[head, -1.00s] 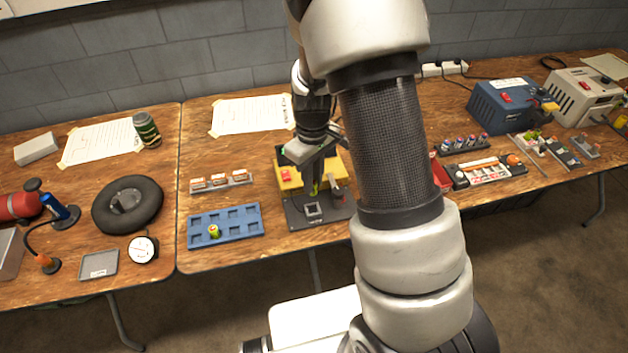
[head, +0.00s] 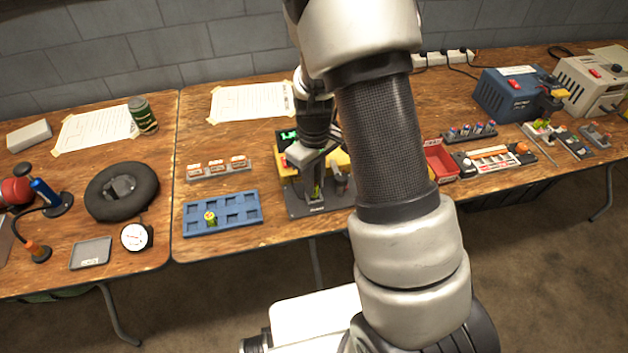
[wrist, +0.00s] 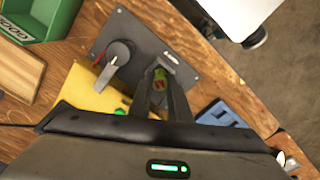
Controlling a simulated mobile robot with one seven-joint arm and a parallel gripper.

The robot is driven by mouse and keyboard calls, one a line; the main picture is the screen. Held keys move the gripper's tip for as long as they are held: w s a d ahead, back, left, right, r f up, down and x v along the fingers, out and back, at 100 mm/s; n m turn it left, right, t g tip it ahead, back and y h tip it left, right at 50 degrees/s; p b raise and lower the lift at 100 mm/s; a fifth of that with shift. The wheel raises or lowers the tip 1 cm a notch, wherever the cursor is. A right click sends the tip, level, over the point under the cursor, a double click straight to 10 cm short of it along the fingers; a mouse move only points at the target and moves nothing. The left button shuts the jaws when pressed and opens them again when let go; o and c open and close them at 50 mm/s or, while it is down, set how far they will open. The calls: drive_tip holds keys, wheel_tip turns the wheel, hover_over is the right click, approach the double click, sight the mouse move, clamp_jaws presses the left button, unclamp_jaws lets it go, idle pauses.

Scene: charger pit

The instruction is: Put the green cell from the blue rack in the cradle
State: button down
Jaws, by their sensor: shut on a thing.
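My gripper (head: 316,194) is shut on a green cell (wrist: 160,76), held between the two dark fingertips in the wrist view. It is over the dark base plate (head: 296,210) of the yellow charger (wrist: 92,100). The square cradle on that plate is hidden behind the gripper and cell, so I cannot tell whether the cell touches it. The blue rack (head: 240,218) lies to the left in the head view, with another green cell (head: 210,217) standing in a front pocket. The rack's edge also shows in the wrist view (wrist: 222,114).
A knob (wrist: 118,52) rises from the base plate beside the gripper. A small rack of white-and-red cells (head: 217,169) stands behind the blue rack. A red tray (head: 441,162) is to the right; a green bin (wrist: 38,18) shows in the wrist view.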

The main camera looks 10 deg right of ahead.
drive_tip(key=shift+f+b, duration=0.95)
drive_tip(key=shift+f, duration=0.1)
idle(0.9)
drive_tip(key=c, duration=1.6)
unclamp_jaws()
drive_tip(key=shift+o, duration=0.2)
drive_tip(key=shift+r, duration=0.1)
drive_tip(key=shift+r+p, duration=2.5)
drive_tip(key=shift+r, duration=0.95)
